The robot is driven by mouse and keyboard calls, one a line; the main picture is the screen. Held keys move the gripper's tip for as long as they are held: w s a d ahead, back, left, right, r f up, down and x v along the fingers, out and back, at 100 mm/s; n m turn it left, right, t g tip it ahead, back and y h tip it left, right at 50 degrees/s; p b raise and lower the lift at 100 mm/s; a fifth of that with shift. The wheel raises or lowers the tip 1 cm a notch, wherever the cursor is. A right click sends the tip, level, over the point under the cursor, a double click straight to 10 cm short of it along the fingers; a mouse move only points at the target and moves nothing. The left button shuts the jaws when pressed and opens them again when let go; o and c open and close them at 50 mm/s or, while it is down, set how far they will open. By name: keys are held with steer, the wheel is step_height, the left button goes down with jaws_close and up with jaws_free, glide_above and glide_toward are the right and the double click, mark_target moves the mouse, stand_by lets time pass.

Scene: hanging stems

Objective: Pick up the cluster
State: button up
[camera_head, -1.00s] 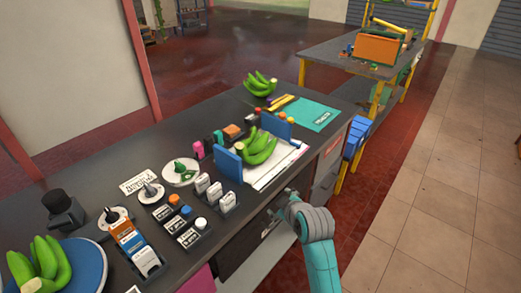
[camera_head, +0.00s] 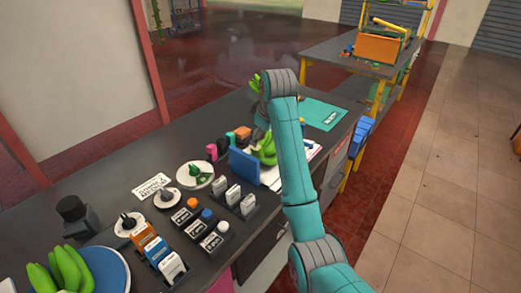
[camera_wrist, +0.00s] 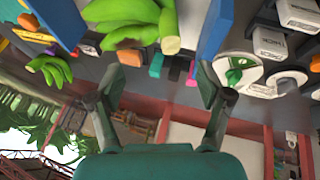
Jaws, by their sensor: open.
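A green banana-like cluster (camera_wrist: 135,22) lies between two blue blocks at the top of the wrist view. In the head view the same cluster (camera_head: 267,152) is partly hidden by my arm. My gripper (camera_wrist: 160,82) is open, with nothing between its fingers. The cluster is beyond the fingertips and apart from them. A second cluster (camera_wrist: 50,68) shows at the left of the wrist view; in the head view it (camera_head: 256,84) is mostly hidden by my arm. A third cluster (camera_head: 58,272) is on a blue plate (camera_head: 112,265). My gripper is hidden in the head view.
Blue blocks (camera_wrist: 55,15) and (camera_wrist: 215,25) stand close on both sides of the middle cluster. A white plate (camera_head: 194,175) with a green item, labelled boxes (camera_head: 234,197) and small colored items crowd the dark counter (camera_head: 130,185). A teal folder (camera_head: 320,114) lies farther back.

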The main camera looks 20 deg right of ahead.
mark_target(259, 147)
steer(key=x, duration=0.4)
steer(key=shift+w+a+f, duration=0.15)
steer(key=shift+w+f, duration=0.05)
steer(key=shift+f, duration=0.15)
steer(key=f, duration=0.1)
steer(key=w+f, duration=0.1)
steer(key=f, duration=0.1)
steer(key=shift+w+d+f, duration=0.2)
steer(key=shift+d+f, duration=0.15)
steer(key=shift+f, duration=0.05)
steer(key=shift+w+f, duration=0.3)
steer(key=shift+f, duration=0.25)
steer(key=shift+r, duration=0.1)
steer(key=c, duration=1.2)
